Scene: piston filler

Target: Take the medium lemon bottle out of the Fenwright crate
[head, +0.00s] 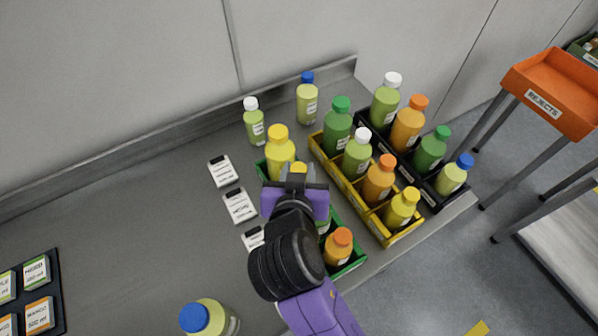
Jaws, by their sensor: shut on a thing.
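My gripper (297,183) is over the green crate (355,262), seen from behind. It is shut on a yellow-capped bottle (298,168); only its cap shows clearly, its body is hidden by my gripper. I cannot tell whether its base is raised. A larger yellow bottle with a yellow cap (280,150) stands just beyond it, at the far end of the green crate. An orange bottle (339,247) stands in the near end. Another bottle in the middle is mostly hidden by my arm. Which crate is Fenwright cannot be read.
A yellow crate (383,240) and a black crate (430,203), both full of bottles, stand close on the right. Two loose bottles (255,122) (307,100) stand behind; a blue-capped one (205,318) stands in front. White cards (239,205) lie left.

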